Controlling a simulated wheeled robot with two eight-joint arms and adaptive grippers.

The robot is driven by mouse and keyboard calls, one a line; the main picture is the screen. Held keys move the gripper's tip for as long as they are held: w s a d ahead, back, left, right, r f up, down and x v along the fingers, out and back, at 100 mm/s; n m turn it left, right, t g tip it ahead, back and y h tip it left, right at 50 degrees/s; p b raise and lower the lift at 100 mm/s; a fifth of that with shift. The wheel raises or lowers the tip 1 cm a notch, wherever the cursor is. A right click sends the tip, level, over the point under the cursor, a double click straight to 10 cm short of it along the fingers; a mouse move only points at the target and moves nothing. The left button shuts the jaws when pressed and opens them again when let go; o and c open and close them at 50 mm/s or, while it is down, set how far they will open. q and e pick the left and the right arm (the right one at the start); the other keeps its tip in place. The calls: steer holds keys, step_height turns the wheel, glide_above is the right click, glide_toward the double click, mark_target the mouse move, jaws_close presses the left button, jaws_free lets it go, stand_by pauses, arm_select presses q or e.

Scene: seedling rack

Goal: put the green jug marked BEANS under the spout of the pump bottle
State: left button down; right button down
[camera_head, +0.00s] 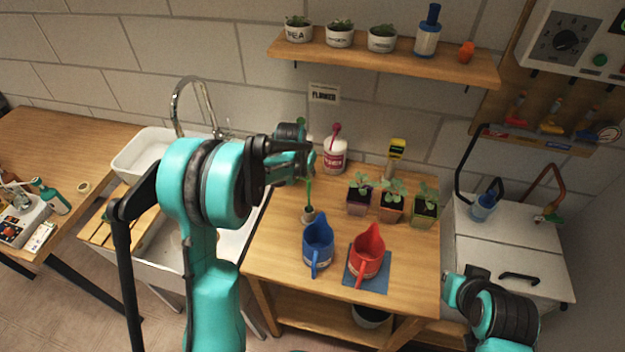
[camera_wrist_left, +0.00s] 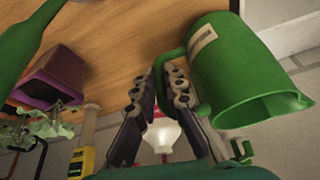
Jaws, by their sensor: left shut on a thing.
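My left gripper (camera_head: 306,157) is above the back left of the wooden table. In the left wrist view its fingers (camera_wrist_left: 162,98) are closed on the handle of the green jug (camera_wrist_left: 235,75). The jug's mouth faces the bottom of that picture, away from the tabletop; its pale label is unreadable. In the head view my gripper hides most of the jug. A white pump bottle (camera_head: 335,158) with a red pump stands just right of my left gripper.
A blue jug (camera_head: 318,246) and a red jug (camera_head: 367,251) on a blue mat (camera_head: 381,281) stand at the front. Several potted seedlings (camera_head: 392,209) stand at the right. A slim green item (camera_head: 309,190) rises near the gripper. A sink (camera_head: 232,255) is left; a shelf (camera_head: 395,62) hangs above.

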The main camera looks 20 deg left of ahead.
arm_select(q)
steer(key=f, duration=0.1)
steer(key=d+f, duration=0.1)
steer(key=f+b, duration=0.1)
steer(key=shift+w+d, duration=0.25)
steer(key=shift+w, duration=0.05)
steer(key=shift+f, duration=0.3)
steer(key=shift+r, duration=0.1)
steer(key=c, duration=1.6)
jaws_free()
steer(key=shift+f, duration=0.2)
